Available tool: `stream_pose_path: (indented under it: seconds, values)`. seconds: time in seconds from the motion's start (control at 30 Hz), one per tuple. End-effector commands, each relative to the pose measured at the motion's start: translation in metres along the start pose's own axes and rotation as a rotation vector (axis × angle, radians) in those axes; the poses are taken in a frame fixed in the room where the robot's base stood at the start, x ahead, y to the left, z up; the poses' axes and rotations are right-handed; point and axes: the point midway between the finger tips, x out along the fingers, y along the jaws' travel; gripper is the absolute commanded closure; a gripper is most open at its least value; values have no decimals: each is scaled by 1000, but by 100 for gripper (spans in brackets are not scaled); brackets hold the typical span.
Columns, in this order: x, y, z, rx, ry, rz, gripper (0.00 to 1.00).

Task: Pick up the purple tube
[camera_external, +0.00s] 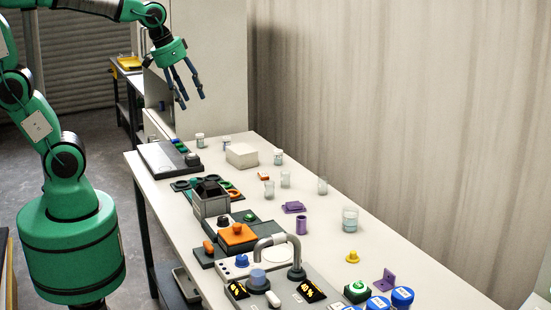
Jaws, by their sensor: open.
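The purple tube (301,224) stands upright on the white table (340,256), right of the orange-topped block and below a flat purple piece. It looks like a short cylinder with a darker top. My gripper (192,97) is open and empty. It hangs high near the far left end of the table, well away from the tube, with its fingers pointing down. Nothing hides the tube in this view.
A purple bracket (384,281) and a flat purple piece (294,207) are also on the table. A glass beaker (350,219) stands right of the tube. A curved grey pipe (280,240) rises in front. Several jars and a white box (241,155) stand farther back.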

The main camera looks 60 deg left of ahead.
Motion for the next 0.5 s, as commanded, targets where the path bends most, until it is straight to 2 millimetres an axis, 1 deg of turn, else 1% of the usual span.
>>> stream_pose_path:
  seconds: [0.03, 0.1, 0.37, 0.5]
  values:
    - [7, 5, -12, -5, -17, 1, 50]
    - [15, 12, -27, -13, -33, 2, 50]
    - [56, 41, -77, -44, -97, 2, 50]
    - [84, 57, -101, -62, -131, -1, 50]
